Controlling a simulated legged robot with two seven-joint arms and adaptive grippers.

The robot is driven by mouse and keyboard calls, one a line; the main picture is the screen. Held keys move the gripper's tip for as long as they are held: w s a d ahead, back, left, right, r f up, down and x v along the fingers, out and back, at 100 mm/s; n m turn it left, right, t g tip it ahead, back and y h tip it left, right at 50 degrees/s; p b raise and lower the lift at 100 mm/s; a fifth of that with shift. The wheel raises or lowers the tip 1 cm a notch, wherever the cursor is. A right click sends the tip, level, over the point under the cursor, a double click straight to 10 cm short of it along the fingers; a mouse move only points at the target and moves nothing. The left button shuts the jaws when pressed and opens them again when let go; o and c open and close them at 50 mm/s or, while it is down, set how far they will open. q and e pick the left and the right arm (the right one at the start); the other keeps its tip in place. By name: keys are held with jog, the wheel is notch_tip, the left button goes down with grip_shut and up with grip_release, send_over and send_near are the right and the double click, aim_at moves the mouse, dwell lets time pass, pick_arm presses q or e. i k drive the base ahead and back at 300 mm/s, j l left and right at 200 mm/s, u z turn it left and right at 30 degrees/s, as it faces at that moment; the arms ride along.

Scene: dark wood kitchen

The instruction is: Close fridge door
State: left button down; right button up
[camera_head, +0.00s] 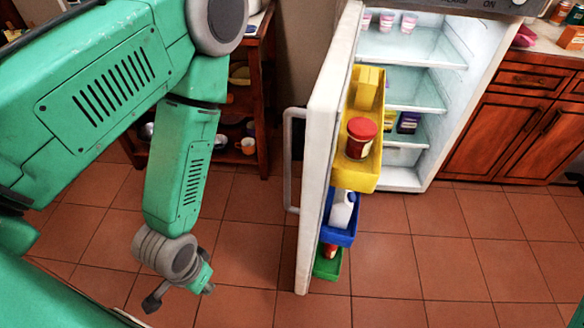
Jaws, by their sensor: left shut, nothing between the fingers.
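The fridge (404,50) stands open at the back, right of centre. Its white door (318,150) is swung wide toward me, seen nearly edge-on, with the shelves on its inner side facing right. A long grey handle (288,160) is on the door's left, outer side. My left gripper (180,297) is shut and empty, low over the floor, left of the door and apart from it. My right gripper is not in view; only a sliver of green shows at the bottom right corner.
The door holds a yellow bin (357,177) with a red-lidded jar (361,138), a blue bin (341,238) and a green bin (328,268). Wooden cabinets (510,125) stand right of the fridge. A wooden shelf (262,110) stands left of the door. The tiled floor (440,250) right of the door is clear.

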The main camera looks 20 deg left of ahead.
aim_at(326, 167)
jog(key=i+j+z, duration=0.2)
jog(key=j, duration=0.55)
jog(key=j+z, duration=0.15)
jog(key=j, duration=0.6)
jog(key=k+j+u, duration=0.1)
jog(key=j, duration=0.25)
jog(key=k+j+u, duration=0.1)
jog(key=k, duration=0.2)
jog(key=k+j+u, duration=0.1)
jog(key=k, duration=0.15)
